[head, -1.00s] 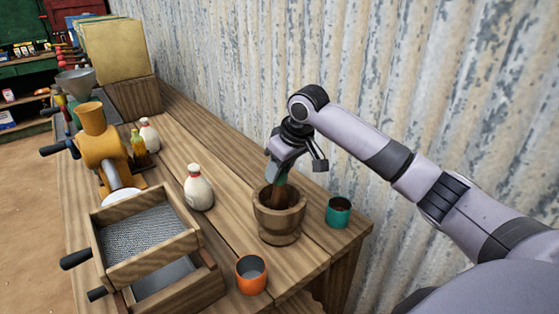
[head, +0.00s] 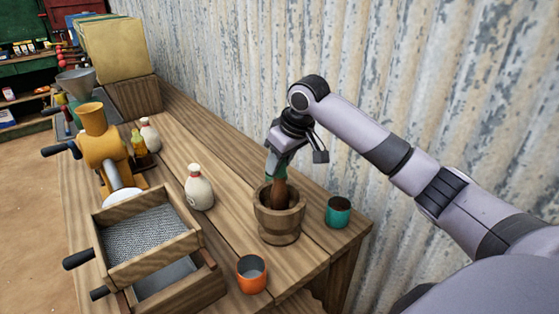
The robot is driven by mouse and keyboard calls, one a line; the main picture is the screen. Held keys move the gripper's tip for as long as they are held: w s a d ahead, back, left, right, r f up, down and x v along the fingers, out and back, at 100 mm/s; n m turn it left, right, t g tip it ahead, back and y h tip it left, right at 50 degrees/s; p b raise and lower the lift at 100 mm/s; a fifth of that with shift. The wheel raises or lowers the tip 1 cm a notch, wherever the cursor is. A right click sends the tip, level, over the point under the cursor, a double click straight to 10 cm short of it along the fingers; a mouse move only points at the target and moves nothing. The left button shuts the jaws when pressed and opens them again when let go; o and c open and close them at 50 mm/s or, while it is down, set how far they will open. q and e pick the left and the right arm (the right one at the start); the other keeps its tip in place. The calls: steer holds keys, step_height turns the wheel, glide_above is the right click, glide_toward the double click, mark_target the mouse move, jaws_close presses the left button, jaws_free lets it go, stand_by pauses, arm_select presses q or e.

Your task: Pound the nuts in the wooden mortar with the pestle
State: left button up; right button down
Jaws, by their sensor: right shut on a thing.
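The wooden mortar (head: 279,224) stands upright on the plank table near its right end. The brown pestle (head: 279,193) stands in the mortar, its lower end hidden inside the bowl. My right gripper (head: 277,172) is above the mortar, shut on the top of the pestle, where a green part shows. The nuts are not visible; the mortar wall and pestle hide the inside. My left gripper is not in view.
A teal cup (head: 338,211) stands close to the right of the mortar, and an orange cup (head: 252,273) in front. A white bottle (head: 199,187) stands to the left. A wooden sieve box (head: 150,240) and yellow grinder (head: 101,150) are further left. A corrugated wall (head: 420,90) rises behind.

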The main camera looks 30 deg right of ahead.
mark_target(280, 173)
step_height(280, 173, down, 3)
steer(key=shift+f, duration=0.2)
steer(key=shift+r, duration=1.85)
steer(key=shift+f, duration=0.1)
stand_by(1.1)
stand_by(1.2)
